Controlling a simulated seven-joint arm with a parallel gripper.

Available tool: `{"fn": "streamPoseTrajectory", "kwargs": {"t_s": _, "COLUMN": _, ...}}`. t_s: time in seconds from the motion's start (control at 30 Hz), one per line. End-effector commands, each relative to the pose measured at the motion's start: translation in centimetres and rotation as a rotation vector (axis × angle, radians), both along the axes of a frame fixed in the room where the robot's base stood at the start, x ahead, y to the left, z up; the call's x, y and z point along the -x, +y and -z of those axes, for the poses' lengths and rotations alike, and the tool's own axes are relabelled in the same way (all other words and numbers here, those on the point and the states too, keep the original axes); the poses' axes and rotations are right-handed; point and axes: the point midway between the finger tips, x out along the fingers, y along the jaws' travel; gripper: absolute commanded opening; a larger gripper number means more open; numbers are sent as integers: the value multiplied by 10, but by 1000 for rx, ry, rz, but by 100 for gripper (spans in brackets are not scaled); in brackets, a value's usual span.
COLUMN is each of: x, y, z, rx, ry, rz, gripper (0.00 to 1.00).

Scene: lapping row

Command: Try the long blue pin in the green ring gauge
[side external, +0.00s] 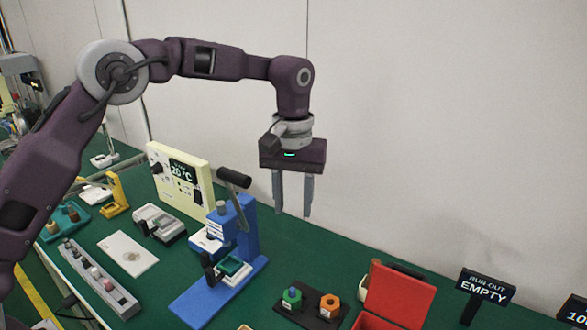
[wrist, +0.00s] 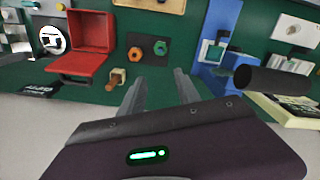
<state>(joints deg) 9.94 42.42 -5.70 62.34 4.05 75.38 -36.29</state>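My gripper (side external: 293,212) hangs high above the bench, pointing down, with its two grey fingers apart and nothing between them. The fingers also show in the wrist view (wrist: 160,92). A green ring-like piece (side external: 291,298) with a small blue top sits on a dark plate (side external: 309,314) beside an orange hexagonal piece (side external: 330,302). In the wrist view, the green piece (wrist: 160,48) and the orange piece (wrist: 135,53) lie beyond the fingertips. I cannot tell whether the blue top is the long blue pin; no separate long blue pin is clearly visible.
A blue lever press (side external: 233,240) stands left of the dark plate. An open red case (side external: 398,298) stands right of it, near an "EMPTY" sign (side external: 486,287). A cream control box (side external: 180,180) and a grey tray of small parts (side external: 98,278) are farther left.

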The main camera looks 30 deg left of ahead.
Motion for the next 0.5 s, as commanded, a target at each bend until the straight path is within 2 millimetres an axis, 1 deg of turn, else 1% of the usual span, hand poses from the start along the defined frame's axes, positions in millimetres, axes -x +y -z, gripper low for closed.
{"fn": "streamPoseTrajectory", "kwargs": {"t_s": 0.03, "x": -2, "y": -1, "z": -13, "rx": 1, "ry": -6, "rz": 0, "gripper": 39}}
{"fn": "streamPoseTrajectory", "kwargs": {"t_s": 0.1, "x": -2, "y": -1, "z": -30, "rx": 1, "ry": -6, "rz": 1, "gripper": 39}}
{"fn": "streamPoseTrajectory", "kwargs": {"t_s": 0.23, "x": -2, "y": -1, "z": -53, "rx": 1, "ry": -4, "rz": 0, "gripper": 39}}
{"fn": "streamPoseTrajectory", "kwargs": {"t_s": 0.33, "x": -1, "y": -1, "z": -64, "rx": 1, "ry": -3, "rz": -1, "gripper": 39}}
{"fn": "streamPoseTrajectory", "kwargs": {"t_s": 0.5, "x": -1, "y": 0, "z": -71, "rx": 1, "ry": 0, "rz": 0, "gripper": 39}}
